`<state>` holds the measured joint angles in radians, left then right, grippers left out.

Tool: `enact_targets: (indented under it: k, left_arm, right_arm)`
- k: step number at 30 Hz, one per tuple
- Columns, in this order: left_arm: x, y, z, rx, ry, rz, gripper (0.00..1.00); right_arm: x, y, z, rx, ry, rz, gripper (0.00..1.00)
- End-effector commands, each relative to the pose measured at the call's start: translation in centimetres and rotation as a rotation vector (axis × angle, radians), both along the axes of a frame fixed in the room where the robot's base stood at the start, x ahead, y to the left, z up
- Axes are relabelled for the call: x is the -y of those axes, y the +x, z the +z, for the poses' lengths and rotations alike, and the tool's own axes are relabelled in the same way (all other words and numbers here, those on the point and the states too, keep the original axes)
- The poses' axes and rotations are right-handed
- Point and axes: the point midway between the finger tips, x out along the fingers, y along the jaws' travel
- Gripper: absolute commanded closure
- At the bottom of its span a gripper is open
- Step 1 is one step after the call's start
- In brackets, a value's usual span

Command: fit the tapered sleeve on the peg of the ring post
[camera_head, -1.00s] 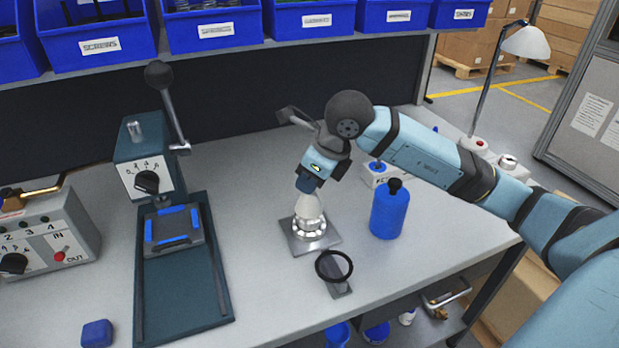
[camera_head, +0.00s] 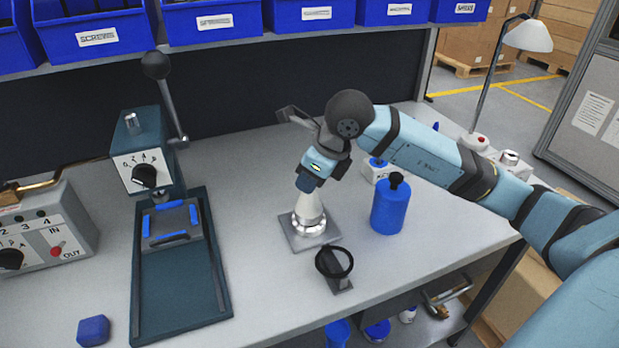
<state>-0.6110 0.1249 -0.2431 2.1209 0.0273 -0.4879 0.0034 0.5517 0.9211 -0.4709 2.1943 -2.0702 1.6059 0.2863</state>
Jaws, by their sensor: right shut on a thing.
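The tapered sleeve (camera_head: 309,207) is a pale cone, wide end down, below my right gripper (camera_head: 306,190). My right gripper points down and is shut on the sleeve's narrow upper end. The sleeve stands roughly upright over the shiny ring of the ring post (camera_head: 309,228), whose square grey plate rests on the bench. The peg is hidden, and I cannot tell how far down the sleeve sits on it. My left gripper is not in view.
A black ring on a small stand (camera_head: 335,262) is close in front of the plate. A blue bottle (camera_head: 390,207) stands to the right. A lever press (camera_head: 150,180) and a switch box (camera_head: 48,232) are at left. Bench between press and plate is clear.

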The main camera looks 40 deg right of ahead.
Motion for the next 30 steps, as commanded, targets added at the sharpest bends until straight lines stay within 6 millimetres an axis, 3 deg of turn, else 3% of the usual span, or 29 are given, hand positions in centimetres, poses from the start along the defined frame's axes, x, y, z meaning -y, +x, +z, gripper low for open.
enact_targets:
  k: [1, 4, 18, 20, 30]
  left_arm:
    - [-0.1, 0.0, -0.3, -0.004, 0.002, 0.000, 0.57]
    - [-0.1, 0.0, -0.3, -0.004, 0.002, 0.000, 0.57]
    - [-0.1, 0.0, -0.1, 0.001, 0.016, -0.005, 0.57]
    - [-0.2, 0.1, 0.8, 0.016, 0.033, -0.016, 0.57]
    - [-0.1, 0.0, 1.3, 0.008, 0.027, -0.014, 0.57]
  right_arm:
    - [0.0, 0.0, -0.2, -0.002, 0.000, 0.000, 0.76]
    - [0.0, 0.0, -0.2, -0.002, 0.000, 0.000, 0.53]
    - [0.0, 0.0, -0.2, -0.002, 0.000, 0.000, 0.53]
    - [0.0, 0.0, -0.2, -0.002, 0.000, 0.000, 0.53]
    - [1.9, -3.0, 7.9, 0.002, -0.003, 0.001, 0.53]
